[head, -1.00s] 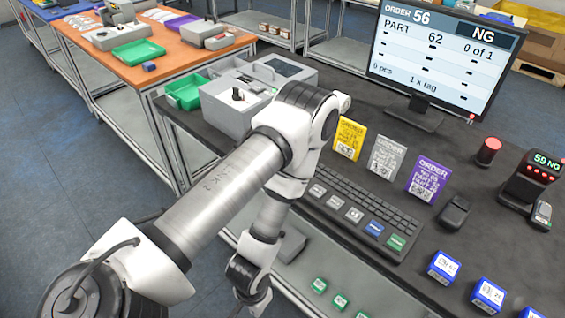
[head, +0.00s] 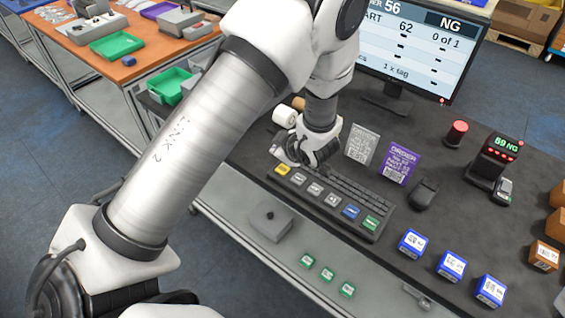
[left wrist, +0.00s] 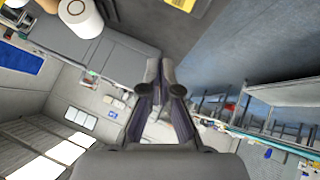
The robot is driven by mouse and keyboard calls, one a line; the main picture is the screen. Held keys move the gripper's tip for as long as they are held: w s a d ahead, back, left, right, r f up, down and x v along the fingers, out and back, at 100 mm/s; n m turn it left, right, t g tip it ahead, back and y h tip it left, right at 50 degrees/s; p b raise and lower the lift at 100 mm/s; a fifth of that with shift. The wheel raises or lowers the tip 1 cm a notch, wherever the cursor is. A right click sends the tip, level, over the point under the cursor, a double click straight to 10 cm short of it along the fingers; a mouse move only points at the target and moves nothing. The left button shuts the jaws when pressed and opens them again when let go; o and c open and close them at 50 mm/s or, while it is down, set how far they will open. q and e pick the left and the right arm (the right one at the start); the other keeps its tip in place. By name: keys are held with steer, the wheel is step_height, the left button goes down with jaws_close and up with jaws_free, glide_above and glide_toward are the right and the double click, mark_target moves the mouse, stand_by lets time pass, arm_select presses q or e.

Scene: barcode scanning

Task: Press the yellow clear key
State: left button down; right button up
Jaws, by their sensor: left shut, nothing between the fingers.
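The yellow clear key (head: 282,170) is at the left end of the black keyboard (head: 330,196) in the head view. Grey keys, a blue key (head: 351,211) and a green key (head: 370,222) follow it to the right along the front row. My left gripper (head: 279,152) is low over the keyboard's left end, just behind the yellow key. I cannot tell whether it touches the keyboard. In the left wrist view its two fingers (left wrist: 164,86) are shut with nothing between them. The yellow key is not clearly seen there. My right gripper is not in view.
A grey order card (head: 362,144) and a purple one (head: 401,162) stand behind the keyboard. The monitor (head: 420,50) reads NG. A white roll (head: 284,116) stands behind my gripper.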

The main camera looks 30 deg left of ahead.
arm_select(q)
steer(key=r+n, duration=0.1)
steer(key=w+r+n, duration=0.1)
steer(key=r+n, duration=0.1)
steer(key=shift+w+d+r, duration=0.2)
steer(key=shift+d+r, duration=0.15)
steer(key=shift+d, duration=0.05)
steer(key=shift+w+a+f, duration=0.1)
steer(key=shift+f, duration=0.05)
steer(key=b, duration=0.7)
glide_above(284, 170)
step_height(284, 170, down, 7)
steer(key=shift+r, duration=0.1)
steer(key=shift+f+b, duration=0.7)
steer(key=shift+f, duration=0.25)
steer(key=shift+f, duration=0.4)
